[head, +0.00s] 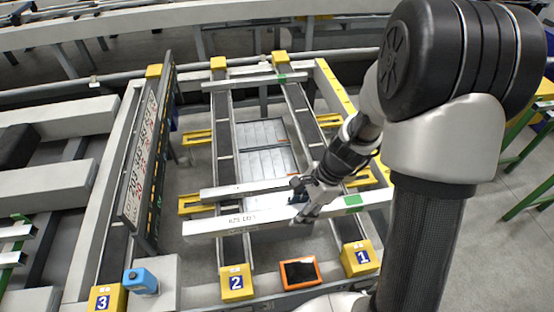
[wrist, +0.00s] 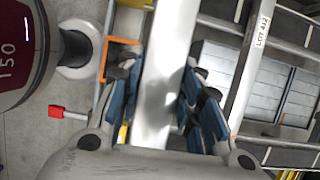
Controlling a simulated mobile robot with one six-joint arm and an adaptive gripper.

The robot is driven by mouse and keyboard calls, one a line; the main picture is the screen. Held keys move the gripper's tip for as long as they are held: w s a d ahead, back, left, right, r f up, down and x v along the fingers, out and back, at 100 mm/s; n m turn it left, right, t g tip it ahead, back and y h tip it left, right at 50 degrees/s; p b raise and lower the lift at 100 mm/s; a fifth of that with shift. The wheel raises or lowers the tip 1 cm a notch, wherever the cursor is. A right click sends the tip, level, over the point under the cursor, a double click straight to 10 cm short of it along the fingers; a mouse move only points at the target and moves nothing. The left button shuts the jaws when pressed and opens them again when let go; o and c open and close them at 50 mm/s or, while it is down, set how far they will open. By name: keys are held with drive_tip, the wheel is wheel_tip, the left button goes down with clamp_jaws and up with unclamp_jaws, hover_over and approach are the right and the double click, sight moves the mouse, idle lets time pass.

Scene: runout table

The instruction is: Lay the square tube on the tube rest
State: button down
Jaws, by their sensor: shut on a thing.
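My gripper (head: 303,203) is shut around a long pale square tube (head: 222,227) near its middle. The tube has upside-down lettering and a green mark near its right end. In the wrist view the blue-padded fingers (wrist: 160,92) lie on both sides of the tube (wrist: 158,60). The tube crosses over the two numbered rails; I cannot tell if it touches them. A second tube (head: 218,193) lies just behind it, and its label, LOT 412, shows in the wrist view (wrist: 262,32). I cannot tell which support is the tube rest.
A third tube (head: 245,83) lies across the rails at the far end. An orange-framed black tablet (head: 300,272) is near the front edge. A blue box (head: 141,281) stands at front left. An upright board (head: 144,160) stands left of the rails. A green trestle (head: 530,150) is at right.

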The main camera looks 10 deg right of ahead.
drive_tip(key=w+r+n+g+h+b, duration=0.3)
drive_tip(key=w+r+n+g, duration=0.1)
drive_tip(key=w+r+n, duration=0.6)
wheel_tip(320, 180, up, 3)
drive_tip(key=n, duration=0.4)
drive_tip(key=shift+w+n+b, duration=0.3)
drive_tip(key=shift+w+b, duration=0.1)
drive_tip(key=shift+d+f, duration=0.1)
drive_tip(key=shift+d, duration=0.1)
